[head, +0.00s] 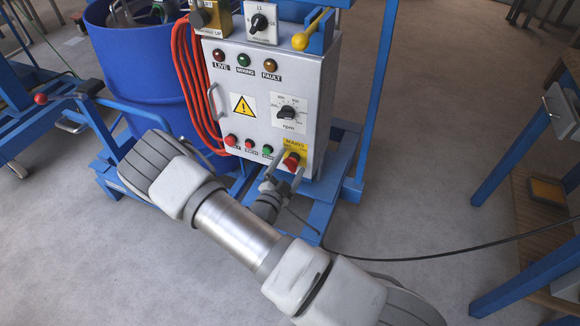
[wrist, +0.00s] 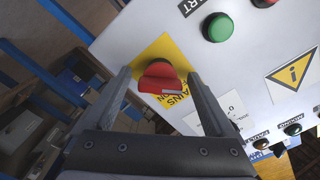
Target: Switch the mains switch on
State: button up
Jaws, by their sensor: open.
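The mains switch (head: 291,161) is a red rotary knob on a yellow plate at the lower right of the white control box (head: 240,100). In the wrist view the red knob (wrist: 160,78) sits on its yellow plate (wrist: 150,57), between my two fingers. My gripper (head: 285,172) is at the switch in the head view, and its open fingers show in the wrist view (wrist: 160,85) on either side of the knob. Whether the fingers touch the knob cannot be told. The lettering on the plate is partly hidden by the knob.
A row of push buttons (head: 248,143) lies left of the switch; a green button (wrist: 218,27) is close by in the wrist view. An rpm dial (head: 287,112) sits above. Orange cable (head: 187,80) hangs at the box's left. A blue drum (head: 140,65) stands behind; a black cable (head: 440,252) crosses the floor.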

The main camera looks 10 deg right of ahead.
jog(key=c, duration=1.4)
jog(key=shift+r, duration=0.1)
jog(key=m+p, duration=0.2)
jog(key=m, duration=0.1)
jog(key=shift+m+p, duration=0.4)
jog(key=m+p, duration=0.2)
jog(key=m, duration=0.3)
jog(key=m+p, duration=0.2)
jog(key=m, duration=0.3)
jog(key=shift+m+p, duration=0.65)
jog(key=shift+m, duration=1.35)
